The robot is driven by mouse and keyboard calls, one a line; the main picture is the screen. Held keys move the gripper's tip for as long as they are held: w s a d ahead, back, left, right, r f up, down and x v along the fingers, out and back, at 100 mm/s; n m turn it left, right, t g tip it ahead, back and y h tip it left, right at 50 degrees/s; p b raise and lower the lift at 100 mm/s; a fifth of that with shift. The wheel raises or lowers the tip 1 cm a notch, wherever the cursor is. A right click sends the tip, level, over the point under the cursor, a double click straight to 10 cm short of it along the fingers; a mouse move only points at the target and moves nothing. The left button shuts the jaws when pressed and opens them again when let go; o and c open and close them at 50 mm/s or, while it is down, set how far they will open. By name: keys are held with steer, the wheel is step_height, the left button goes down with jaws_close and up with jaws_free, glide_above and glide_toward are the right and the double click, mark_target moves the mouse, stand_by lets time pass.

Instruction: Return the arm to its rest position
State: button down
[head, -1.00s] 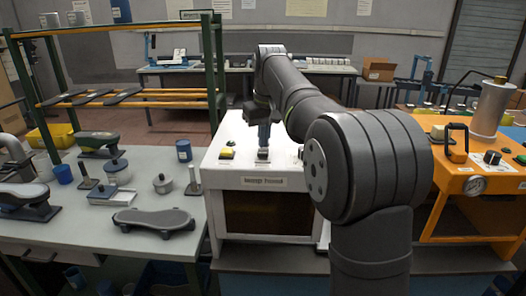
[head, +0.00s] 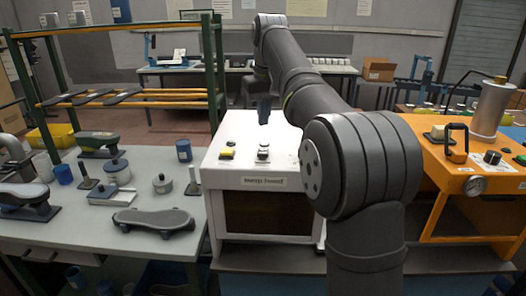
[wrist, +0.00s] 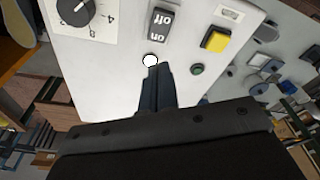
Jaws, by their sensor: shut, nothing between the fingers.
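My gripper (head: 264,110) is shut and empty, above the white machine (head: 240,181) in the head view. In the wrist view the closed fingers (wrist: 156,78) point at the machine's control panel (wrist: 114,50). The on/off switch (wrist: 159,27) appears just beyond the fingertips there, with a gap in the head view between the fingertips and the switch (head: 263,153). A yellow button (wrist: 216,39) and a small green button (wrist: 197,69) lie to the right in the wrist view. A dial (wrist: 77,14) is at upper left.
A grey bench (head: 80,226) with shoe lasts and small containers stands at left. A green rack (head: 216,90) rises behind it. An orange machine (head: 455,185) with a metal cylinder (head: 492,108) stands at right.

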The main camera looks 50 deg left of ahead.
mark_target(264, 150)
steer(key=shift+f, duration=3.55)
steer(key=shift+r, duration=0.1)
step_height(264, 150, up, 7)
step_height(264, 150, down, 7)
steer(key=shift+r, duration=0.1)
steer(key=s+d+r+y, duration=0.1)
steer(key=d+r, duration=0.1)
steer(key=r, duration=0.4)
steer(key=s+d+r+m+t+y, duration=0.1)
steer(key=d+r, duration=0.2)
steer(key=r, duration=0.3)
steer(key=shift+s+d, duration=0.3)
steer(key=shift+s, duration=0.05)
